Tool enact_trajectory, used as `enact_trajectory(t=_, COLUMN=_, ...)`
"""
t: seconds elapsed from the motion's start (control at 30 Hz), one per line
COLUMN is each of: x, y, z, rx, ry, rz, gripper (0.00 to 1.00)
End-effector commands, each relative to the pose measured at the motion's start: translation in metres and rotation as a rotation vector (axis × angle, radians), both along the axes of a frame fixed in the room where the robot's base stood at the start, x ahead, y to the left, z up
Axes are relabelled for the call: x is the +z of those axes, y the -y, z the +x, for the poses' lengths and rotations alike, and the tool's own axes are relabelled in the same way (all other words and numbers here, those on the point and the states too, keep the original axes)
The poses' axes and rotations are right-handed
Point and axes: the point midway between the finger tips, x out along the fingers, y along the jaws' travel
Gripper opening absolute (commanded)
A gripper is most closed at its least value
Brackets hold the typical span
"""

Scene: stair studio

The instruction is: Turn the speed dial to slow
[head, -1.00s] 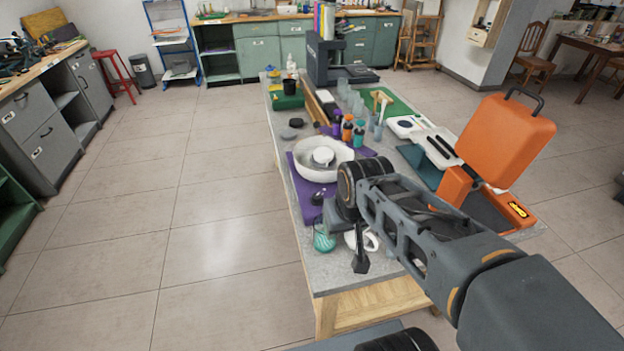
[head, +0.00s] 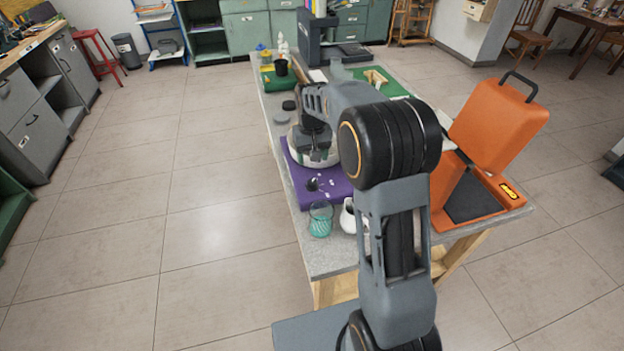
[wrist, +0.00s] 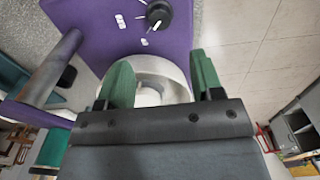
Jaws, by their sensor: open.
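The speed dial (head: 312,184) is a small black knob on the near corner of a purple wheel base (head: 297,177). In the wrist view the dial (wrist: 157,13) shows at the top, with a white pointer line and several small white labels beside it on the purple base (wrist: 85,35). My gripper (head: 318,157) is over the white round basin (head: 294,150), behind the dial, and does not touch the dial. In the wrist view its two green fingers (wrist: 162,75) are apart with nothing between them but the basin (wrist: 160,72) beyond. My arm hides part of the basin and base.
A glass with teal contents (head: 320,220) and a white pitcher (head: 348,217) stand at the table's near end. An open orange case (head: 500,120) is at the right. Dark discs (head: 289,105) lie at the left edge. Open floor lies left of the table.

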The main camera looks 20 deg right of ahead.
Motion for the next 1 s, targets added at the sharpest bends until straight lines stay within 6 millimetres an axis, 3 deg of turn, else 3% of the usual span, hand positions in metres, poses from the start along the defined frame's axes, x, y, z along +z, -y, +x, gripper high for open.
enact_trajectory(t=0.3, x=-0.061, y=0.0, z=-0.001, rx=0.0, ry=-0.004, rz=0.0, gripper=0.6)
enact_trajectory(t=0.5, x=-0.088, y=0.0, z=-0.001, rx=0.0, ry=-0.003, rz=0.0, gripper=0.6)
enact_trajectory(t=0.7, x=-0.102, y=0.0, z=-0.001, rx=0.0, ry=0.0, rz=0.0, gripper=0.6)
enact_trajectory(t=1.0, x=-0.105, y=0.0, z=0.0, rx=0.0, ry=0.001, rz=0.0, gripper=0.6)
